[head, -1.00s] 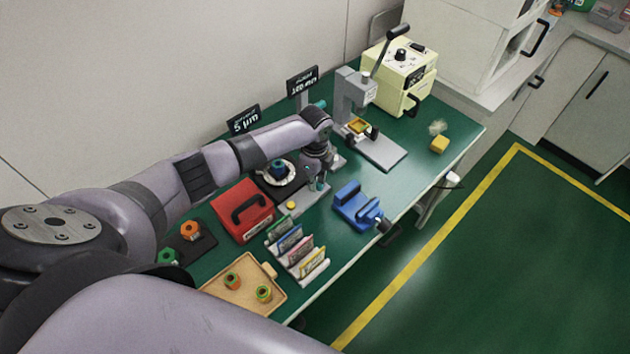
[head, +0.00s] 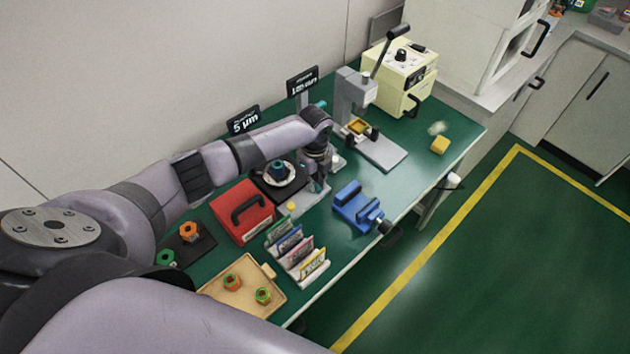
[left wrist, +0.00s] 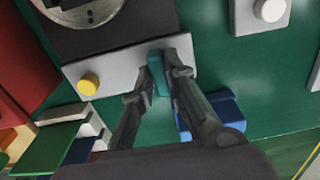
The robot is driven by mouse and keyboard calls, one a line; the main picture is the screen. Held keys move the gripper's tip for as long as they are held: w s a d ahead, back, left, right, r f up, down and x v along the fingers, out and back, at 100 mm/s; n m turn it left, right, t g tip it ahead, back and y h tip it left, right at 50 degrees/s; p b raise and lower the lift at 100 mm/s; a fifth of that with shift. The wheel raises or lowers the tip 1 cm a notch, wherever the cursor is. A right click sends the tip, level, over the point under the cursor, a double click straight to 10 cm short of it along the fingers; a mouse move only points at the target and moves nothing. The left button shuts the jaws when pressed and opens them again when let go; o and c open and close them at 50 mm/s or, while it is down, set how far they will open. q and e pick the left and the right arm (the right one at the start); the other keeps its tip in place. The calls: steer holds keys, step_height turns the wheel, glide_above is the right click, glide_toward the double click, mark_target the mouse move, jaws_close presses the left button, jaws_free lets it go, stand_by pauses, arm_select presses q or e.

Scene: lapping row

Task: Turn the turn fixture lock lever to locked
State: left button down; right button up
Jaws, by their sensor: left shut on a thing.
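A teal lever handle (left wrist: 157,75) stands at the front edge of the pale grey base (left wrist: 122,72) of the lapping station, which also carries a yellow button (left wrist: 88,84). My left gripper (left wrist: 156,85) is shut on this handle, with one finger on each side of it. In the head view my left gripper (head: 319,184) reaches down at the right end of that base, beside the black plate. The fingers hide much of the lever there, and I cannot read any lock marking. My right gripper is not in view.
A blue vise (head: 358,206) stands close to the right of my left gripper. A red case (head: 243,211) and a rack of coloured cards (head: 298,252) are nearby. A grey press (head: 352,98) stands behind.

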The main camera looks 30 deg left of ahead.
mark_target(316, 184)
arm_select(q)
steer(key=shift+w+r, duration=0.1)
steer(key=c, duration=1.6)
jaws_free()
step_height(316, 184, up, 12)
steer(key=shift+d, duration=0.1)
